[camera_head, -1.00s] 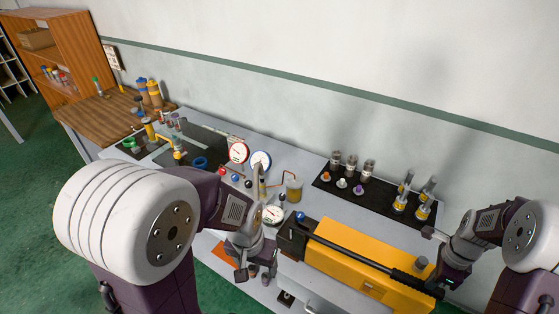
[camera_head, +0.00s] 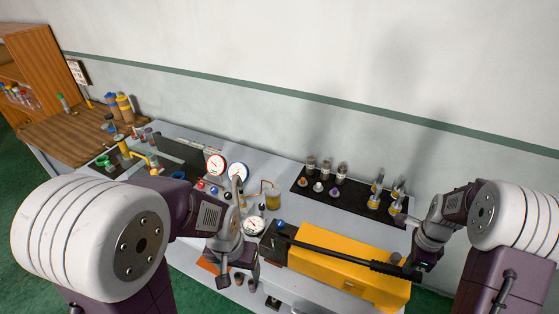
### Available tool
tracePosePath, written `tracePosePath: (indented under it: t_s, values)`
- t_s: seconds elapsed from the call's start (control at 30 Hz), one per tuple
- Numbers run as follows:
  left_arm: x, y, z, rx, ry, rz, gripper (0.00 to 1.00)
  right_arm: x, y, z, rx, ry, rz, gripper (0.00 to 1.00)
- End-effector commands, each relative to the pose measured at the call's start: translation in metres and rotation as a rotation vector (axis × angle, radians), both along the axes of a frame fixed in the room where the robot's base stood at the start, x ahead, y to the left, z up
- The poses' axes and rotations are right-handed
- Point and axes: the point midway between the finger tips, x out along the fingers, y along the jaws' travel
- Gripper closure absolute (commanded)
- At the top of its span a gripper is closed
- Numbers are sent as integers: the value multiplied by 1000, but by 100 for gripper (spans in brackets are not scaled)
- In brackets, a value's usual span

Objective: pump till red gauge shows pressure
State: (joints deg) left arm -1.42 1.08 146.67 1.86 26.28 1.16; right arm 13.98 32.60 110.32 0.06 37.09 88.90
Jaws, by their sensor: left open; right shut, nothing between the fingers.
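A white-faced gauge (camera_head: 254,227) sits near the pump's left end. My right gripper (camera_head: 422,266) is shut with nothing between its fingers, beside the lever's right end; contact is unclear. My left gripper (camera_head: 234,283) is open and empty, pointing down at the bench's front left of the pump.
A black mat (camera_head: 345,203) with jars, coloured knobs and yellow-banded fittings lies behind the pump. A pipe vise with a yellow handle (camera_head: 140,152) stands at the left. A wooden table (camera_head: 65,140) adjoins the bench. The wall closes off the back.

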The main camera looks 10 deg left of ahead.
Motion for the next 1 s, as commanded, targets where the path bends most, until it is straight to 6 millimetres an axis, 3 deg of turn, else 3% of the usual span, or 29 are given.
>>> tracePosePath:
  t_s: [0.23,0.57,1.0]
  values:
    - [0,0,11,0,1,0,29,0,2,12,-1,1,1,100]
    - [0,0,66,0,0,0,29,4,17,75,-1,0,1,100]
    - [0,0,64,0,1,0,29,4,19,72,-1,0,0,100]
